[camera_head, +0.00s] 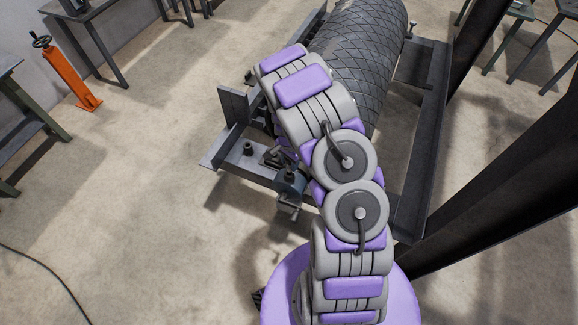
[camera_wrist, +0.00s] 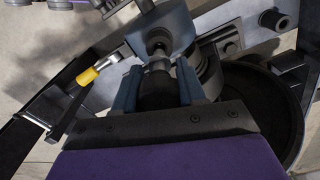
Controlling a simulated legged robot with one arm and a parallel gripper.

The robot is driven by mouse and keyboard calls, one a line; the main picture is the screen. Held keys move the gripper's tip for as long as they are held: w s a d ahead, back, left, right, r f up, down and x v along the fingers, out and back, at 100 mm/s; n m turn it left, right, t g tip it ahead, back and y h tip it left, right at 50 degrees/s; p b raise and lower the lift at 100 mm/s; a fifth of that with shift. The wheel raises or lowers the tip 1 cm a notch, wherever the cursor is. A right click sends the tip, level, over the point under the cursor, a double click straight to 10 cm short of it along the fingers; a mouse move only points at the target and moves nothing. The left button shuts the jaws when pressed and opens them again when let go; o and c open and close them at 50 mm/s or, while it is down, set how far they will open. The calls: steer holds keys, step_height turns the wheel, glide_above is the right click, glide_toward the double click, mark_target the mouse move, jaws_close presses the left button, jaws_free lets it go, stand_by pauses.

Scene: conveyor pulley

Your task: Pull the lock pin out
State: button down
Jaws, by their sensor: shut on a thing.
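In the wrist view my gripper (camera_wrist: 157,76) has its two blue-grey fingers closed on either side of the lock pin (camera_wrist: 157,88), a dark round knob with a lighter metal shank. The shank points at a blue-grey bracket block (camera_wrist: 164,32) with a round hole, directly beyond the fingertips. I cannot tell how deep the pin sits in the block. In the head view my arm covers the pin, and the gripper is mostly hidden behind my arm links.
A yellow-tipped metal lever (camera_wrist: 88,76) lies just left of my fingers. A large ridged conveyor pulley (camera_head: 365,45) rests in a dark steel frame (camera_head: 420,165). An orange stand (camera_head: 72,78) is at the far left. Dark beams rise at the right; the left floor is mostly clear.

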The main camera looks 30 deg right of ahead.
steer(key=shift+r+p, duration=1.35)
steer(key=shift+r, duration=2.25)
